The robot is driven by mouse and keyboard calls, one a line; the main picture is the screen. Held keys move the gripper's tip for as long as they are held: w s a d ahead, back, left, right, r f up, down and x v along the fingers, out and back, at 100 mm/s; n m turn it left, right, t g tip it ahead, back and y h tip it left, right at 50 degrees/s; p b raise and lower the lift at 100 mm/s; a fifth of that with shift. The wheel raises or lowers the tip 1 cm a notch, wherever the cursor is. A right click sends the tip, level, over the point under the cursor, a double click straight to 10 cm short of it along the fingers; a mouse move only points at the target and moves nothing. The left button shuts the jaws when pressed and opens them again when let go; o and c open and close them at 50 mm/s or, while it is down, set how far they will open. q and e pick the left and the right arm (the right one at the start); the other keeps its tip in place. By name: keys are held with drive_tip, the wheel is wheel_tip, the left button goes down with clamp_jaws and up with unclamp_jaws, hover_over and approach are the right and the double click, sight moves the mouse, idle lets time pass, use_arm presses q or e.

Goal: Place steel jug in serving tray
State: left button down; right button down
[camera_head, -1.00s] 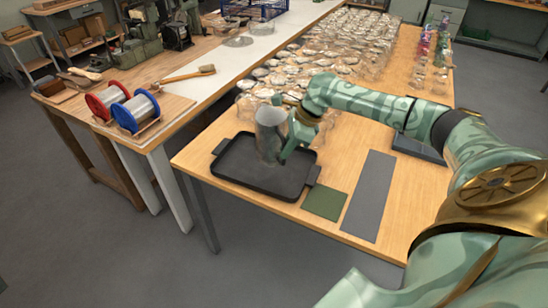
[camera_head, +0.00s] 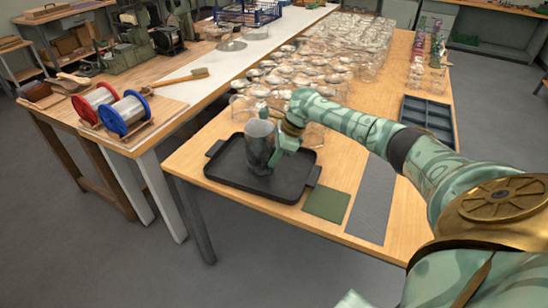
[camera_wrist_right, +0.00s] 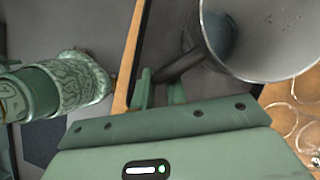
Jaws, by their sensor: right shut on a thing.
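The steel jug (camera_head: 260,143) is upright over the floor of the dark serving tray (camera_head: 222,178) in the head view, left of the tray's middle. I cannot tell whether its base touches the tray. My right gripper (camera_head: 281,157) is at the jug's right side. In the right wrist view, the fingers (camera_wrist_right: 162,90) are shut on the handle of the jug (camera_wrist_right: 270,40), whose open mouth shows at the upper right. My left gripper is not in view.
A green mat (camera_head: 326,203) and a long grey mat (camera_head: 371,205) lie right of the tray. Many clear glass vessels (camera_head: 330,55) crowd the table behind. A grey compartment tray (camera_head: 428,116) is at the right. Wire spools (camera_head: 125,112) and a brush (camera_head: 178,80) lie on the left bench.

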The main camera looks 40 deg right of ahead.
drive_tip(key=c, duration=1.4)
unclamp_jaws()
drive_tip(key=shift+f, duration=0.1)
drive_tip(key=p+v, duration=0.5)
drive_tip(key=v, duration=0.7)
